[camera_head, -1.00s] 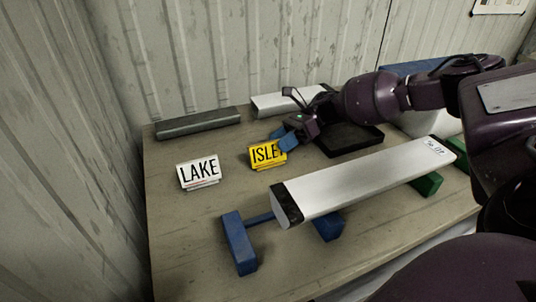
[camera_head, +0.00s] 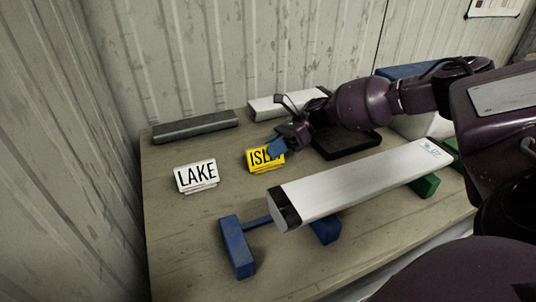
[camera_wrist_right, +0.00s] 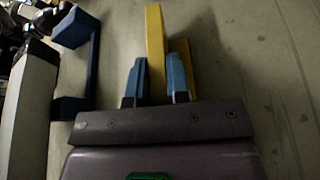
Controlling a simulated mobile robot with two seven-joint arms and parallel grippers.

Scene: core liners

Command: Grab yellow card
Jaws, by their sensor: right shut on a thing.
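The yellow card (camera_head: 262,158), lettered "ISLE" with its right end covered by my gripper, stands on the table right of the white "LAKE" card. My right gripper (camera_head: 276,148) reaches in from the right, with blue fingertips at the card's right end. In the right wrist view the yellow card (camera_wrist_right: 155,45) shows edge-on between the two blue fingers of my right gripper (camera_wrist_right: 158,75), which is shut on it. The card still appears to rest on the table. My left gripper is not in view.
The white "LAKE" card (camera_head: 197,176) stands to the left. A long white core liner (camera_head: 355,182) lies across blue (camera_head: 238,247) and green (camera_head: 425,186) supports in front. A black tray (camera_head: 345,144), a dark grey bar (camera_head: 195,126) and a white bar (camera_head: 270,108) lie behind.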

